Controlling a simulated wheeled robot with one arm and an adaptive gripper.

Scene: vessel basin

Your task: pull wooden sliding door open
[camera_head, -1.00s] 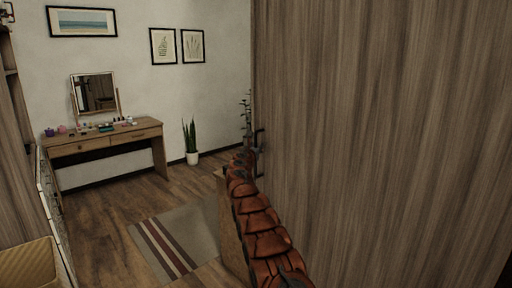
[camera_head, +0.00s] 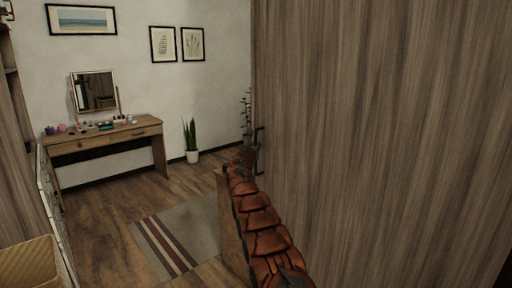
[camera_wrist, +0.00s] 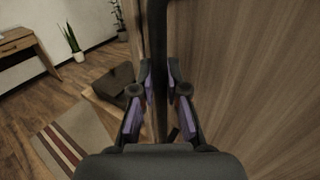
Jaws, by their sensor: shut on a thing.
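The wooden sliding door (camera_head: 380,130) is a large grey-brown panel with vertical grain that fills the right half of the head view. Its left edge stands beside the open room. A dark bar handle (camera_head: 259,150) is fixed near that edge. In the wrist view the door (camera_wrist: 245,80) is on the right and the dark handle (camera_wrist: 157,50) runs upright between the fingers. My gripper (camera_wrist: 160,92) is shut on the handle, with a purple-padded finger on each side. In the head view my brown segmented arm hides the fingers.
A dressing table (camera_head: 105,138) with a mirror (camera_head: 95,91) stands at the back wall. A potted plant (camera_head: 191,140) is to its right. A striped rug (camera_head: 178,240) lies on the floor. A woven basket (camera_head: 30,265) is at lower left. Open floor lies left of the door.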

